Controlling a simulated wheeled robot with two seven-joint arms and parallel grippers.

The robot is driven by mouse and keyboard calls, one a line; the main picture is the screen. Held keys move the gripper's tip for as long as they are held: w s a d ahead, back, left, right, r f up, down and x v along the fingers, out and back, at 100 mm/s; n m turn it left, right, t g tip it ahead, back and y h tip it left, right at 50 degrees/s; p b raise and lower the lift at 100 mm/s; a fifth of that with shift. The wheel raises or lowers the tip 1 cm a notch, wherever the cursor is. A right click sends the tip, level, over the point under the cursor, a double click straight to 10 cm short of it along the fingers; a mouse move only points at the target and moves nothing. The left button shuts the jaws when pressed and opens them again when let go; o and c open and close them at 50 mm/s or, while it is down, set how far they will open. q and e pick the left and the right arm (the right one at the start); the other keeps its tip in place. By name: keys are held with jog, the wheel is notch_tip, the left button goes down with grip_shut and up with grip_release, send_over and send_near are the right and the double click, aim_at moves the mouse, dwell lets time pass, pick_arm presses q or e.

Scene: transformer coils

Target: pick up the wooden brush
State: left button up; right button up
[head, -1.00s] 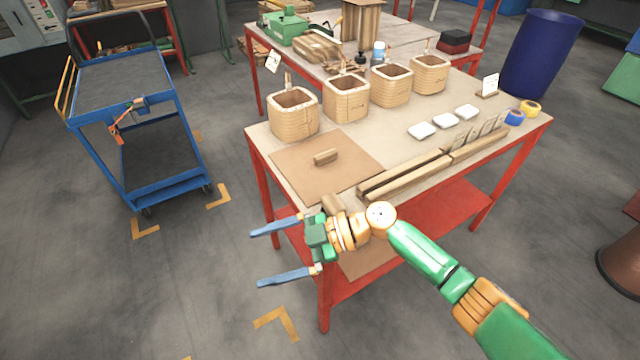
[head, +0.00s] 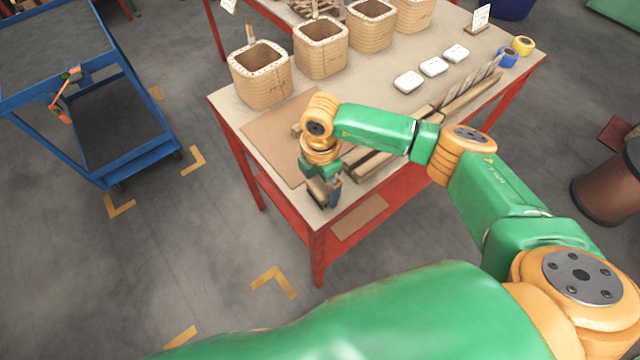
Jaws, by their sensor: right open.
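A brown wooden piece that looks like the wooden brush (head: 317,190) is at the near left corner of the workbench. My right gripper (head: 324,194) points down over this corner with its jaws open and the wooden piece between or right beside its fingers. I cannot tell whether the fingers touch it. The gripper body and wrist hide part of it. A small wooden block (head: 296,130) lies on the brown board (head: 268,137), mostly hidden behind my right wrist. My left gripper is not in view.
The workbench (head: 226,103) carries several wound coils (head: 260,78), white dishes (head: 408,82) and long wooden bars (head: 372,163) close to the right of my gripper. A blue cart (head: 128,170) stands to the left. The floor between cart and bench is clear.

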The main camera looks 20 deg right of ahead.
aim_at(320, 187)
jog(key=shift+w+f, duration=0.1)
jog(key=shift+f, duration=0.2)
jog(key=c, duration=1.2)
jog(key=shift+r, duration=0.1)
jog(key=shift+r+b, duration=0.2)
jog(key=shift+b, duration=0.1)
jog(key=r, duration=0.2)
jog(key=r+b, duration=0.1)
jog(key=shift+s+a+r, duration=0.1)
jog(key=shift+s+a, duration=0.05)
jog(key=shift+s, duration=0.1)
jog(key=s+a+r+p, duration=0.1)
jog(key=s+a+r, duration=0.1)
jog(key=s+r, duration=0.7)
jog(key=s, duration=0.4)
jog(key=shift+s+a+r, duration=0.15)
jog(key=shift+a, duration=0.15)
